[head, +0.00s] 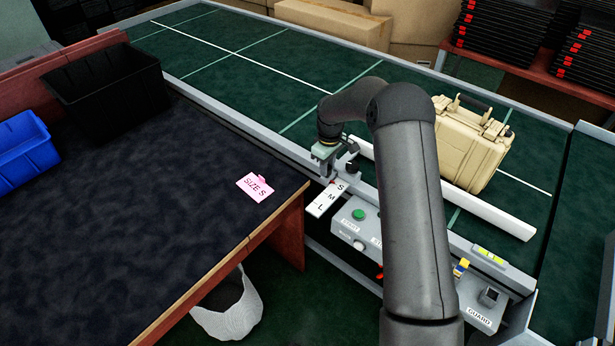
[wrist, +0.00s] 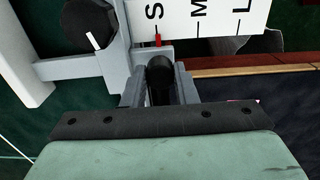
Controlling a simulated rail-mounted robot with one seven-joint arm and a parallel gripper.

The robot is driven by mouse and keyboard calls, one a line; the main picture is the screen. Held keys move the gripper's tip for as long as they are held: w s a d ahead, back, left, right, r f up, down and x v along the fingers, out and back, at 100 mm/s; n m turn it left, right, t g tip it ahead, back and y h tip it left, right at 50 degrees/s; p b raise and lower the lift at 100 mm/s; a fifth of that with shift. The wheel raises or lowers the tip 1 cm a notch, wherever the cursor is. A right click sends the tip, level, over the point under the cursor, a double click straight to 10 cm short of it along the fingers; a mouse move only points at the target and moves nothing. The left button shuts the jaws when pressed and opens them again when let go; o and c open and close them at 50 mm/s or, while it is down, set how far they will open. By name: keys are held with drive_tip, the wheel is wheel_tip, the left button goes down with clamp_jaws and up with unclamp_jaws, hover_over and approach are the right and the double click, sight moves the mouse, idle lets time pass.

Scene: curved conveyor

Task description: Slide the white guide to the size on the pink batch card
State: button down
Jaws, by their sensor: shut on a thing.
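The pink batch card (head: 255,187) lies on the dark bench top and reads "SIZE S". The white guide (head: 460,196) is a long bar lying along the green conveyor, partly hidden behind my arm. The white scale plate (head: 323,202) carries S, M and L. In the wrist view, a red pointer (wrist: 158,41) lines up with the S tick on the scale (wrist: 215,14). My gripper (head: 327,160) is at the scale's S end, shut on a dark upright handle (wrist: 160,75) just below the pointer.
A black round knob with a white mark (wrist: 88,26) sits beside the handle. A tan case (head: 468,143) stands on the conveyor behind the guide. A control box with a green button (head: 358,214) is right of the scale. Black (head: 105,88) and blue bins (head: 25,150) stand on the bench.

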drive_tip(key=c, duration=1.1)
unclamp_jaws()
drive_tip(key=shift+c, duration=0.2)
drive_tip(key=shift+r, duration=0.1)
wheel_tip(320, 180, up, 17)
drive_tip(key=b, duration=0.2)
drive_tip(key=shift+r, duration=0.2)
